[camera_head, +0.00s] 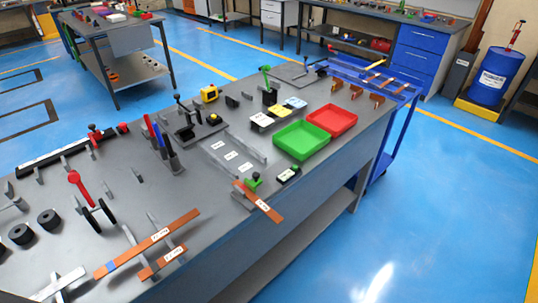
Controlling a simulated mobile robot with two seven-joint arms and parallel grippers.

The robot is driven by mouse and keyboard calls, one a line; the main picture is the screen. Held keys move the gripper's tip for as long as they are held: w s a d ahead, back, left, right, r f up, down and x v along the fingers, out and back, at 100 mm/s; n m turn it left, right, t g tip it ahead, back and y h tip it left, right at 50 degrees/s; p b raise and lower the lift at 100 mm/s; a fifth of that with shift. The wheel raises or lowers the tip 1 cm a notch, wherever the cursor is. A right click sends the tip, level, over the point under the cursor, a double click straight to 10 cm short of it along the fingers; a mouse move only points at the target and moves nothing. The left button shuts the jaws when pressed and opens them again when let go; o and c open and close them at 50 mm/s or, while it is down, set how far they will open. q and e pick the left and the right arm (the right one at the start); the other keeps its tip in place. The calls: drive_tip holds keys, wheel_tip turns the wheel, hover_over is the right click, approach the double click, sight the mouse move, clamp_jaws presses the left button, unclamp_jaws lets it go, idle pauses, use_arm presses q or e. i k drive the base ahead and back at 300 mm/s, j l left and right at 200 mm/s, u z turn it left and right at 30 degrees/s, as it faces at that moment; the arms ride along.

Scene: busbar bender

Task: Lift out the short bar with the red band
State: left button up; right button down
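A short copper bar (163,261) with a white label lies at the near left of the bench, beside a longer copper bar (148,243) with a white label and a blue band near its left end. Both rest on grey upright supports (137,240). Another copper bar (259,201) with a label lies at the bench's front edge by a green clamp (253,181). I cannot make out a red band on any of these bars. Neither of my grippers is in view.
The grey bench (215,215) carries a red-handled tool (78,185), black rollers (22,233), a green tray (300,140) and a red tray (332,119). A blue trolley (385,160) stands beyond its right end. The blue floor (420,230) at right is clear.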

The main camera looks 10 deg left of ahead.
sight(262, 206)
drive_tip(key=l, duration=0.65)
drive_tip(key=i+l+u, duration=0.1)
drive_tip(key=l, duration=0.55)
